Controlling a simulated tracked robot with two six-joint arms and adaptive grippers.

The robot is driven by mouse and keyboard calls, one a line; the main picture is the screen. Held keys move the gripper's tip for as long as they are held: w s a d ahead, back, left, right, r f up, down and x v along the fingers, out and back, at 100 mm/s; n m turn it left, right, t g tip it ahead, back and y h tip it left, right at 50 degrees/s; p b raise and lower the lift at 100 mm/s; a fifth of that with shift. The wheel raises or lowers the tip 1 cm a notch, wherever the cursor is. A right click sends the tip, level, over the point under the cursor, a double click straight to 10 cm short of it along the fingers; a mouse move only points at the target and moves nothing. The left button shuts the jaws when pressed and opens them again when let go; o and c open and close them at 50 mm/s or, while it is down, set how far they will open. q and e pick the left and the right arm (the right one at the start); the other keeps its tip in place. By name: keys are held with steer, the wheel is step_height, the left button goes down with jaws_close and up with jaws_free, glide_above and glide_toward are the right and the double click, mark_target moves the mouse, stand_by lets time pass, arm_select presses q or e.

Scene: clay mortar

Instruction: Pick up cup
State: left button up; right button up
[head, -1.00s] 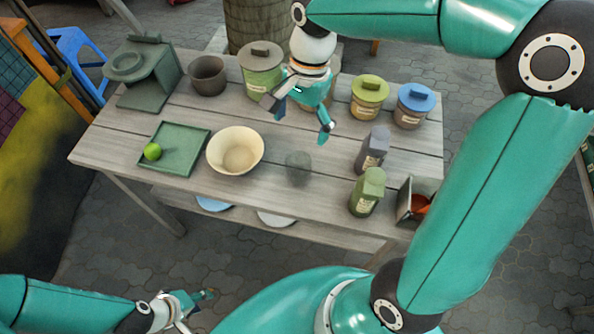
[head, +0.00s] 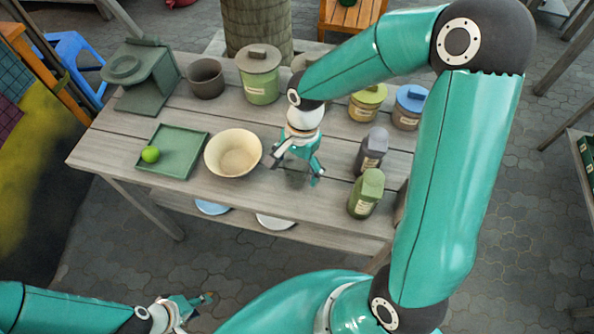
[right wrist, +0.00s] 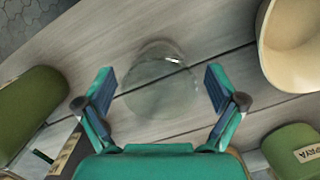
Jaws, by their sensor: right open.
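A clear glass cup (right wrist: 160,88) stands on the wooden table, between and just beyond the fingertips of my right gripper (right wrist: 159,84) in the right wrist view. A gap shows on each side of the cup. In the head view, my right gripper (head: 296,171) points down over the cup, is open and hides most of it; only a faint part of the cup (head: 296,181) shows. My left gripper (head: 193,303) is low at the bottom left, away from the table, too small to read its jaws.
A cream bowl (head: 233,153) stands left of the cup, with a green tray (head: 172,152) holding a green ball (head: 150,154) further left. A grey bottle (head: 371,152) and a green bottle (head: 366,194) stand to the right. Lidded jars (head: 260,75) and a dark pot (head: 206,78) line the back.

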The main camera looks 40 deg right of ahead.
steer(key=shift+s+a+f, duration=0.1)
steer(key=shift+a+f, duration=0.05)
steer(key=shift+f, duration=0.7)
steer(key=shift+c, duration=0.3)
steer(key=c, duration=1.2)
steer(key=shift+r, duration=0.1)
